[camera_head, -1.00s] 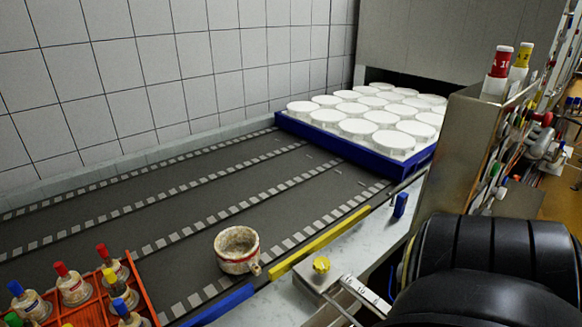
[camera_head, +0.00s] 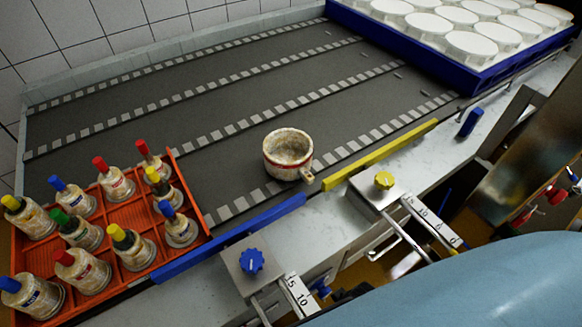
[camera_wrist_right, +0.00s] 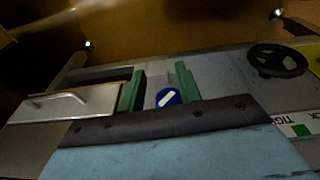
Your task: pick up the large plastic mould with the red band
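The large plastic mould with the red band (camera_head: 288,158) stands upright on the dark conveyor belt in the head view, near the belt's front edge. It is off-white and stained, open at the top, with a small stub at its lower right. Neither gripper shows in the head view, and none touches the mould. In the right wrist view my right gripper (camera_wrist_right: 160,83) has its two green fingers apart, with no object held between them. A blue knob (camera_wrist_right: 168,98) shows between the fingers. The mould is not seen in that view.
An orange crate (camera_head: 188,189) of small coloured-top moulds stands left of the mould. A blue tray (camera_head: 440,62) of white moulds is at the back right. Blue (camera_head: 230,238) and yellow (camera_head: 380,156) rails line the belt's front edge. The belt around the mould is clear.

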